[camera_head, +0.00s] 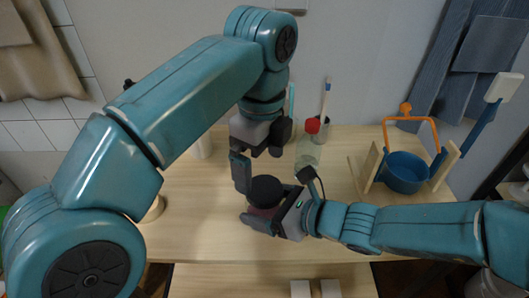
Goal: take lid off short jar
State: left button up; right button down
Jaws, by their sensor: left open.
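A clear bottle with a red cap (309,149) stands behind the jar, with a brush holder (321,130) beyond. A blue pot (404,173) with an orange handle hangs between wooden supports at the right. The table's front left (195,235) is bare.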

aim_at(265, 188)
pick_arm(q)
jog(key=shift+w+d+r+m, duration=0.1)
jog(key=shift+r+m, duration=0.5)
jog(key=shift+m, duration=0.5)
jog(key=shift+d, duration=0.15)
notch_tip(265, 188, down, 8)
jog(key=shift+r, duration=0.15)
jog(key=shift+d, duration=0.1)
jog(key=shift+c, duration=0.3)
jog(key=c, duration=1)
jog(key=n, duration=0.4)
jog(key=shift+c, duration=0.2)
jog(key=n, duration=0.6)
jog(key=shift+w, duration=0.1)
